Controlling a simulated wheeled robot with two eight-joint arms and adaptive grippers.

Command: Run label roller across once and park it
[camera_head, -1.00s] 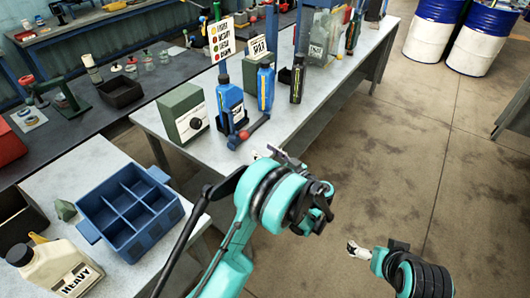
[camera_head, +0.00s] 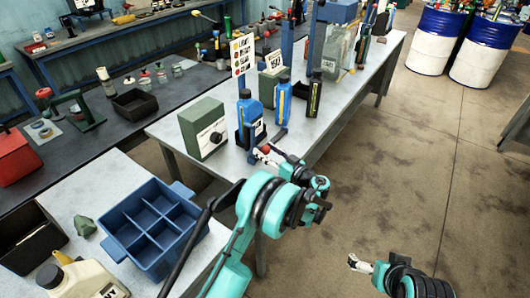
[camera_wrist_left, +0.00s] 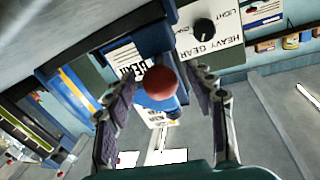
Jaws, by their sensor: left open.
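The label roller shows as a round red end (camera_head: 265,149) at the front edge of the grey bench; the rest of it is mostly hidden in the head view. In the left wrist view the red end (camera_wrist_left: 161,83) lies between the spread fingers of my left gripper (camera_wrist_left: 167,92), with a gap visible on each side. My left gripper (camera_head: 277,157) is open at the bench edge. A blue bottle (camera_head: 249,108) stands upright in a blue holder just behind the red end. My right gripper (camera_head: 361,264) is low over the floor, too small to judge.
A green box with a dial (camera_head: 204,130) stands left of the bottle. Another blue bottle (camera_head: 284,101) and a dark bottle (camera_head: 314,95) stand to the right. A blue divided crate (camera_head: 150,228) is on the near left table. Open floor lies right of the bench.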

